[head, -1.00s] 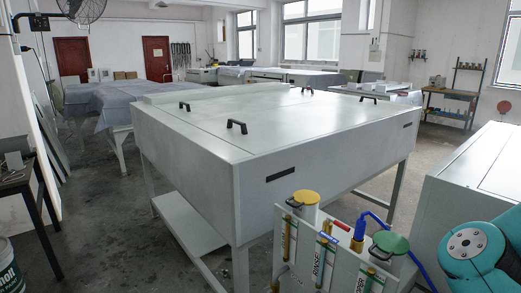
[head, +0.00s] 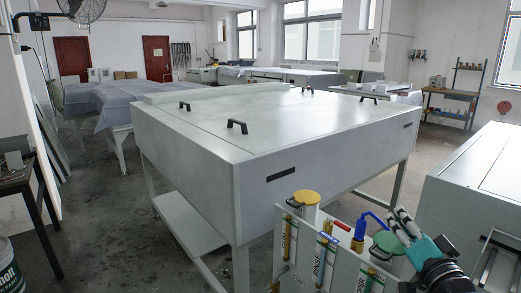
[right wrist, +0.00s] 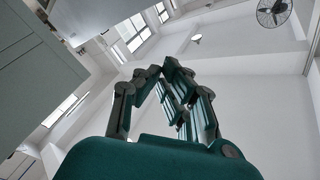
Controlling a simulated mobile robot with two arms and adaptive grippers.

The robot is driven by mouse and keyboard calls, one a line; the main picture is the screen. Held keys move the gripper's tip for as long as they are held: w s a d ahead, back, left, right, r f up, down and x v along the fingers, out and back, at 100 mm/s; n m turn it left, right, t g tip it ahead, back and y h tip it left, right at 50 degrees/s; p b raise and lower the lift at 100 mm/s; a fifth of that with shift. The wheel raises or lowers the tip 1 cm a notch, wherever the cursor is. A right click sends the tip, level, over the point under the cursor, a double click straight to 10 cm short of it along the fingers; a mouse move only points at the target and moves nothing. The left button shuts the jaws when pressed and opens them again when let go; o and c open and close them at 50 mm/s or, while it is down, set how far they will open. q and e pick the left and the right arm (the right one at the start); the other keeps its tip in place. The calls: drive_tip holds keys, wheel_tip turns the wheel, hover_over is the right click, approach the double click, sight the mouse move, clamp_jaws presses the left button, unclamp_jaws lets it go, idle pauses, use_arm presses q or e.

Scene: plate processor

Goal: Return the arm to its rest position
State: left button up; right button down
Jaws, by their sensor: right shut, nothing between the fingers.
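My right gripper (head: 398,222) is at the lower right of the head view, beside the green-lidded container (head: 388,242) at the end of the white bottle rack. Its fingers point up and to the left and are shut, with nothing between them. The right wrist view shows the same dark green and grey fingers (right wrist: 165,82) close up against a white wall and ceiling. I cannot tell from the head view whether the fingers touch the green lid or only overlap it. My left gripper is not in view.
The white rack (head: 340,268) holds a yellow-lidded container (head: 306,197), labelled holders and a blue nozzle with hose (head: 360,232). Behind it stands a large pale processor cabinet (head: 290,150) with black handles. Another pale machine (head: 475,180) stands at the right. Open floor (head: 105,215) lies at the left.

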drive_tip(key=s+a+f+n+g, duration=0.35)
drive_tip(key=s+f, duration=0.25)
drive_tip(key=f, duration=0.5)
drive_tip(key=s+a+f+n+g, duration=0.25)
drive_tip(key=s+f+g, duration=0.3)
drive_tip(key=f, duration=0.65)
drive_tip(key=s+a+f+n+g+h, duration=0.1)
drive_tip(key=s+f+n+g, duration=0.15)
drive_tip(key=s+f, duration=0.45)
drive_tip(key=s+a+f+n+g, duration=0.15)
drive_tip(key=s+f+g, duration=0.25)
drive_tip(key=s, duration=0.8)
wheel_tip(320, 180, down, 25)
drive_tip(key=s+g+p, duration=0.2)
drive_tip(key=s+p, duration=0.1)
drive_tip(key=s+d+f+p, duration=0.1)
drive_tip(key=s+d+f, duration=0.1)
drive_tip(key=s+f, duration=1.1)
drive_tip(key=shift+s+d+g, duration=0.3)
drive_tip(key=shift+s+g, duration=0.15)
drive_tip(key=shift+s, duration=0.75)
